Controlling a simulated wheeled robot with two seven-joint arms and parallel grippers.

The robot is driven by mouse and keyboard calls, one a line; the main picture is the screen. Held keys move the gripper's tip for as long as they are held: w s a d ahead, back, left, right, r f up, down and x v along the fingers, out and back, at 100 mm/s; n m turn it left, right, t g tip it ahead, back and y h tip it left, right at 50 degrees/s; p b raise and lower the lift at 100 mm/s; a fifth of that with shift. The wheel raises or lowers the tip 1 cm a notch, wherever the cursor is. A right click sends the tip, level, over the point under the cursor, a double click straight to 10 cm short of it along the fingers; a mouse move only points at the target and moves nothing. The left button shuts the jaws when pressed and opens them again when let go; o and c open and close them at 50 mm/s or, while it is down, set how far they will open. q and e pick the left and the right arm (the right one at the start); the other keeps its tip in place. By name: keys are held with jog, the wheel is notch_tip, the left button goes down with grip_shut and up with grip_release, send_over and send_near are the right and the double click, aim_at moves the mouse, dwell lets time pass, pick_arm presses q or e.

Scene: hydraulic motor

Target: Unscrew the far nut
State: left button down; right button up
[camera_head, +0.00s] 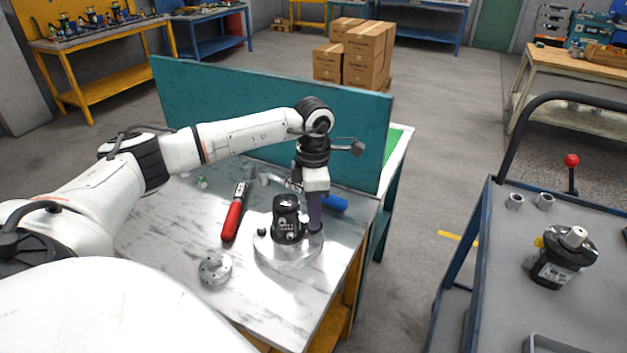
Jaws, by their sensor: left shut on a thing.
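A black hydraulic motor (286,222) stands upright on a round metal base plate (288,254) on the marbled worktable. My left gripper (315,225) points straight down at the right side of the motor, close to the plate. It is shut on a nut there, which the fingers mostly hide. Another small dark nut or stud (262,232) shows on the plate at the motor's left. My right gripper is not in view.
A red-handled tool (233,218), a blue-handled tool (334,203) and a round metal flange (215,268) lie on the table (180,240). A teal panel (270,120) stands along its back. A cart (500,270) with another motor (562,258) stands at the right.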

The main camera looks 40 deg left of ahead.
pick_arm(q)
jog(key=n, duration=0.4)
jog(key=shift+n, duration=0.3)
jog(key=c, duration=1.9)
grip_release()
jog(key=shift+o, duration=0.2)
jog(key=m+b, duration=0.1)
jog(key=m, duration=0.9)
jog(key=shift+b, duration=0.35)
